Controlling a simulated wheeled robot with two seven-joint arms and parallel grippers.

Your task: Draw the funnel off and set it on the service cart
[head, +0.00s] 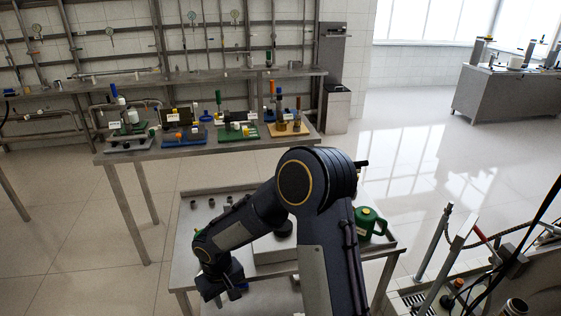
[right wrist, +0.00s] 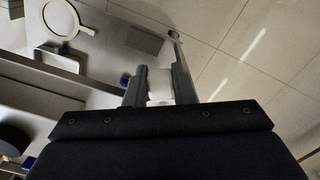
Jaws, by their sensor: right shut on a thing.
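My right gripper (head: 225,290) is low at the left front edge of the steel cart in the head view, with its forearm reaching down to the left. In the right wrist view, its two fingers (right wrist: 160,82) are closed on a pale piece (right wrist: 160,92). Most of that piece is hidden between the fingers, and I cannot tell whether it is the funnel. The steel cart (head: 185,245) stands in front of me, partly covered by my arm; I cannot tell whether it is the service cart. My left gripper is not in view.
A green jug (head: 369,222) stands at the cart's right side. A long steel bench (head: 150,153) behind holds several coloured trays. Hoses and pipes (head: 470,240) crowd the right. In the right wrist view, a white ring with a handle (right wrist: 47,21) lies upper left; bare floor is right.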

